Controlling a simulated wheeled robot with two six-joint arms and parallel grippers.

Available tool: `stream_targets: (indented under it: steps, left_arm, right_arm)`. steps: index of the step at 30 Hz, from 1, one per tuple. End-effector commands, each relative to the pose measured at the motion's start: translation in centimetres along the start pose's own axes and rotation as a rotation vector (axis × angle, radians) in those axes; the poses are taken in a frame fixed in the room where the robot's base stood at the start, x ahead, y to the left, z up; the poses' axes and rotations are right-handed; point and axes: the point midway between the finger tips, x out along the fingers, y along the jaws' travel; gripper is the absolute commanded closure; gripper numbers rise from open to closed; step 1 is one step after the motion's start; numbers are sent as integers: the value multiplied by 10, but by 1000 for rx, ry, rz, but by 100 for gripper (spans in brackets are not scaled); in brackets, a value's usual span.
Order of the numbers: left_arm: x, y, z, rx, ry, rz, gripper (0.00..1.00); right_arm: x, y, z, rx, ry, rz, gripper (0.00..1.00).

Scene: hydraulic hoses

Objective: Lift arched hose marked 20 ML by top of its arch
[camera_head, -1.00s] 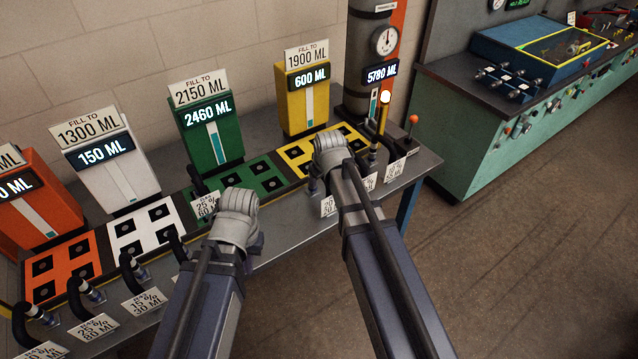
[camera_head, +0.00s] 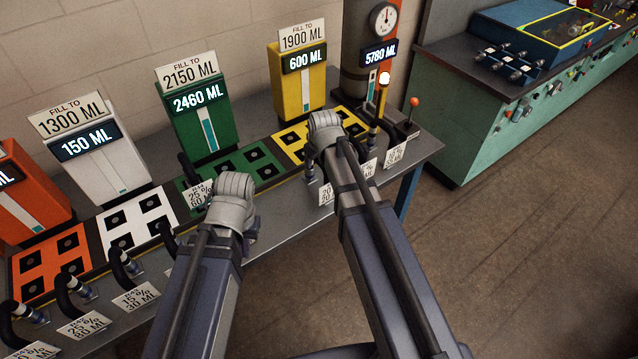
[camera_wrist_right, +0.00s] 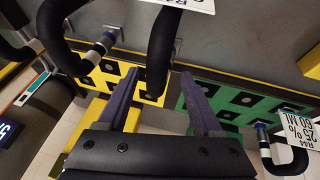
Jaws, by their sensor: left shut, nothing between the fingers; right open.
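My right gripper (camera_wrist_right: 160,103) is open; a black arched hose (camera_wrist_right: 159,52) shows at and just past its fingertips, in the gap between them. A tag (camera_wrist_right: 190,5) by this hose is cut off, with only part of its print showing. In the head view my right gripper (camera_head: 325,130) is over the bench's front edge near the yellow pad, hiding most of that hose. A tag (camera_head: 327,195) below it is partly covered, and I cannot clearly read 20 ML on it. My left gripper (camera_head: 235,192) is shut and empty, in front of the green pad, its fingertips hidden.
Other arched hoses with tags line the bench edge, such as 15% 30 ML (camera_head: 137,297) and 25% 80 ML (camera_head: 84,325). A 25% 60 ML tag (camera_wrist_right: 298,128) shows beside a hose (camera_wrist_right: 272,150). Dispensers, including the green one (camera_head: 193,118), stand behind. Open floor lies right.

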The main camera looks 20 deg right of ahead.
Motion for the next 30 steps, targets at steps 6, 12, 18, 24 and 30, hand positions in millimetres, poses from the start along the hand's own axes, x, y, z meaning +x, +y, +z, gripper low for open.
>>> stream_targets:
  steps: [6, 12, 18, 24, 30]
  left_arm:
    - [14, 1, -1, -1, 0, 0, 100]
    - [39, 4, -2, -2, 0, 0, 100]
    - [48, 5, -3, -2, 0, 0, 100]
    - [46, 4, -3, -2, 0, 0, 100]
    - [46, 4, -3, -2, 0, 0, 100]
  right_arm:
    - [15, 2, 2, 1, 0, 0, 33]
    - [42, 4, 5, 1, 0, 0, 33]
    - [53, 5, 4, 0, 0, 0, 33]
    - [51, 5, 4, 0, 0, 0, 34]
    - [51, 5, 4, 0, 0, 0, 57]
